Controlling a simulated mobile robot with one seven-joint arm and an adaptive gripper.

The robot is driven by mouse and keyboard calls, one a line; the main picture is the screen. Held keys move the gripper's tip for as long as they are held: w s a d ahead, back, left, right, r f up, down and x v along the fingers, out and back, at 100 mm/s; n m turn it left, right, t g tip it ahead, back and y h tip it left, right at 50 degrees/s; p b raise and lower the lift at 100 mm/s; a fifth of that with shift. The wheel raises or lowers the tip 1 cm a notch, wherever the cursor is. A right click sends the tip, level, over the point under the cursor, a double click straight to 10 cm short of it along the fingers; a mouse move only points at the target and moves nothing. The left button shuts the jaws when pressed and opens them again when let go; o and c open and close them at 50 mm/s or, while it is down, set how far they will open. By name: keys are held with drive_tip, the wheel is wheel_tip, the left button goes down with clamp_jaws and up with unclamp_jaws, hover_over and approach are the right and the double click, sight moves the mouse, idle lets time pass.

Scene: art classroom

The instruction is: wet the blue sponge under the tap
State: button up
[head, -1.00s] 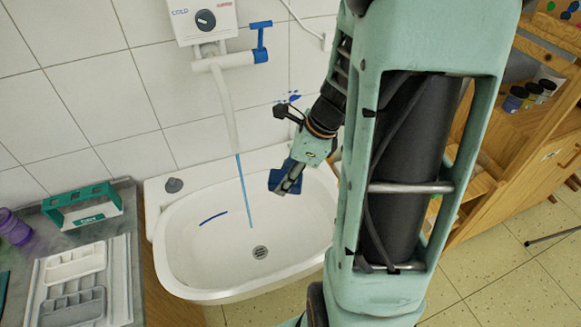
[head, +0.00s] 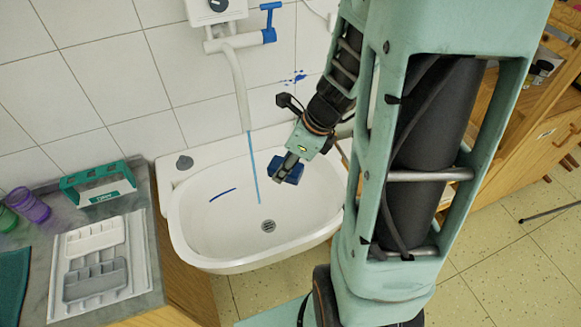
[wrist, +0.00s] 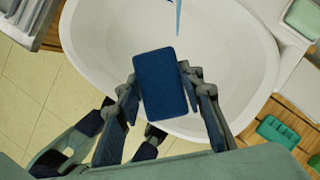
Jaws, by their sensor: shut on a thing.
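The blue sponge (head: 293,172) is held over the right part of the white sink basin (head: 190,215). My gripper (head: 285,170) is shut on it. In the wrist view the dark blue sponge (wrist: 162,82) sits between the two fingers of my gripper (wrist: 165,95), its broad face showing. The tap (head: 240,85) is a white spout hanging from the wall, with a blue lever (head: 270,22). A thin blue water stream (head: 254,165) falls from it to the left of the sponge, apart from it. The stream (wrist: 178,14) shows beyond the sponge in the wrist view.
A green-and-white rack (head: 98,188), a grey-white tray (head: 140,265) and purple cups (head: 28,205) stand on the counter left of the sink. A wooden shelf unit (head: 530,140) is at the right. The tiled wall (head: 110,80) rises close behind the sink.

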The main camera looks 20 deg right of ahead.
sight(281, 159)
drive_tip(key=w+a+f, duration=0.2)
drive_tip(key=w+a, duration=0.1)
drive_tip(key=w, duration=0.7)
drive_tip(key=shift+w+p, duration=0.3)
drive_tip(key=shift+p, duration=0.05)
drive_tip(key=shift+a+f, duration=0.1)
idle(0.4)
drive_tip(key=shift+s+d+b, duration=0.3)
drive_tip(key=shift+s+d, duration=0.1)
drive_tip(key=shift+s, duration=0.9)
drive_tip(key=shift+s+d+b, duration=0.25)
drive_tip(key=shift+s+d, duration=0.1)
drive_tip(key=shift+s, duration=0.9)
drive_tip(key=shift+s+d+b, duration=0.3)
drive_tip(key=shift+s+d, duration=0.1)
drive_tip(key=shift+s, duration=0.9)
drive_tip(key=shift+s+d+r+p, duration=0.3)
drive_tip(key=shift+s+r+p, duration=0.45)
drive_tip(key=shift+s+r, duration=0.2)
drive_tip(key=shift+s+d+r+p, duration=0.3)
drive_tip(key=shift+s+r+p, duration=0.5)
drive_tip(key=shift+s, duration=0.15)
drive_tip(key=shift+s+d+r, duration=0.1)
drive_tip(key=shift+s+r, duration=0.2)
drive_tip(key=shift+s, duration=0.15)
